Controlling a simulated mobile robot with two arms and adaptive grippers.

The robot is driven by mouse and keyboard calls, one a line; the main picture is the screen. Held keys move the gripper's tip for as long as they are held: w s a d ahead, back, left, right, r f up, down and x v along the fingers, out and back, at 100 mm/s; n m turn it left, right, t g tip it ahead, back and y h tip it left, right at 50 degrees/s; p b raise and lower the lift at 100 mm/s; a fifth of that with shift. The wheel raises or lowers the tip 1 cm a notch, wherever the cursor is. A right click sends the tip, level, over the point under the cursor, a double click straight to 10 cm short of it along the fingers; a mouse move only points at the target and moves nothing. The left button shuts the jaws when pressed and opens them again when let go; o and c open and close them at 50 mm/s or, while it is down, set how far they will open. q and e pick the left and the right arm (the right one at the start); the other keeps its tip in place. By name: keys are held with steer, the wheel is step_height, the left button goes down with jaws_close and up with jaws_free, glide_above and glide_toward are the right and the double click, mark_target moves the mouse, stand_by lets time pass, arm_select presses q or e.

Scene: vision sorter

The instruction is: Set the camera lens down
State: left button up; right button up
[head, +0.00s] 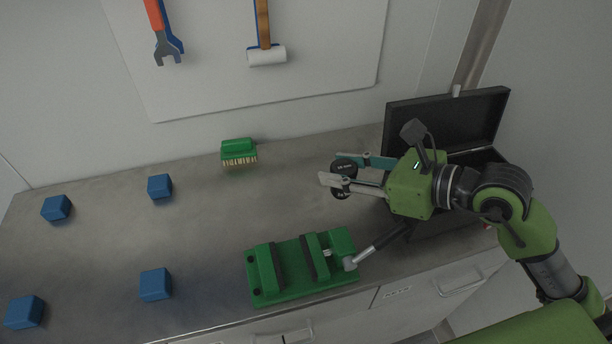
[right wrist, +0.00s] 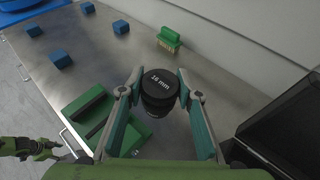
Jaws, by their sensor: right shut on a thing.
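The camera lens (right wrist: 160,84) is a black cylinder marked "16 mm" on top. In the head view the lens (head: 344,165) shows partly behind a finger. My right gripper (head: 338,178) is shut on the lens, with one finger on each side in the right wrist view (right wrist: 160,90). The lens is upright over the grey worktop (head: 200,220), behind the green vise. Its bottom is mostly hidden, so I cannot tell whether it touches the worktop.
The green vise (head: 262,293) stands at the front edge. An open black case (head: 440,112) is at the right, under my right arm. A green brush (head: 238,150) stands near the wall. Several blue blocks (head: 155,284) are at the left. The middle of the worktop is clear.

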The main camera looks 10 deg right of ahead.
steer(key=w+f+p, duration=0.2)
steer(key=w+f, duration=0.3)
steer(key=w, duration=0.1)
steer(key=w+f+p, duration=0.2)
steer(key=w+f, duration=0.4)
steer(key=shift+w+f, duration=0.1)
steer(key=shift+f, duration=0.05)
steer(key=shift+f+p, duration=0.3)
steer(key=shift+f, duration=0.05)
arm_select(q)
steer(key=r, duration=0.2)
steer(key=s+a+r, duration=0.1)
steer(key=shift+r, duration=0.35)
steer(key=shift+w, duration=0.1)
arm_select(e)
steer(key=shift+f, duration=0.1)
